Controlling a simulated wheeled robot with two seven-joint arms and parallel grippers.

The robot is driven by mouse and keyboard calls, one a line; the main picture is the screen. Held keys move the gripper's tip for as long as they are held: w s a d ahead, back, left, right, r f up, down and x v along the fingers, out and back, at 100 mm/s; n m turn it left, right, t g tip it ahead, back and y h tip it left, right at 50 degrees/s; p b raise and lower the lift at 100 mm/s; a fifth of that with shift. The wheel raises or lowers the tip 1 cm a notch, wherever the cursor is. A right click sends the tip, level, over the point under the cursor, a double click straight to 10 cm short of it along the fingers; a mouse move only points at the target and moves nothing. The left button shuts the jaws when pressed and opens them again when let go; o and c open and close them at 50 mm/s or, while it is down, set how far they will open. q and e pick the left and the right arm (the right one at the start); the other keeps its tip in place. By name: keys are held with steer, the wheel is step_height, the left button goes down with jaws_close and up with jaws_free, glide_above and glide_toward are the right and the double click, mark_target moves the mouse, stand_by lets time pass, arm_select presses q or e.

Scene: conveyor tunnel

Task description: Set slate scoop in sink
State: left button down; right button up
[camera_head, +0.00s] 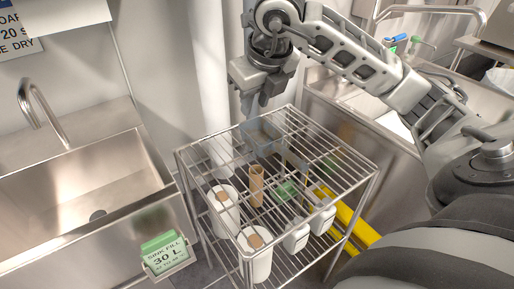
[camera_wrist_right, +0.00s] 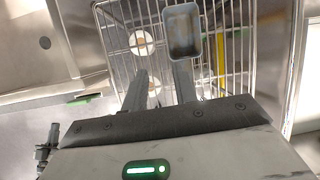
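The slate scoop (camera_head: 262,131) lies on the top wire shelf of a rack, near its back edge. In the right wrist view its rectangular bowl (camera_wrist_right: 183,32) is straight ahead, beyond the fingertips. My right gripper (camera_head: 252,98) is above the back of the rack, close to the scoop, pointing down. In the wrist view its two fingers (camera_wrist_right: 160,85) are apart, with the right finger in line with the scoop. The scoop's handle is mostly hidden, and contact cannot be told. A steel sink (camera_head: 140,180) with a faucet is at the left. My left gripper is out of view.
The wire rack (camera_head: 190,150) stands right of the sink; its lower shelf holds white containers (camera_head: 262,262) and a tan cylinder (camera_head: 257,186). A green "SINK FILL 30 L" sign (camera_head: 166,253) is on the sink's front. Another steel basin (camera_head: 350,95) is behind my right arm.

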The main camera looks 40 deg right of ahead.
steer(key=d, duration=0.1)
steer(key=b, duration=0.1)
glide_toward(250, 137)
steer(key=shift+h, duration=0.4)
steer(key=x, duration=0.5)
steer(key=shift+w+f, duration=0.1)
steer(key=shift+w, duration=0.1)
steer(key=x, duration=0.5)
steer(key=shift+a+f, duration=0.15)
steer(key=shift+a, duration=0.1)
jaws_close()
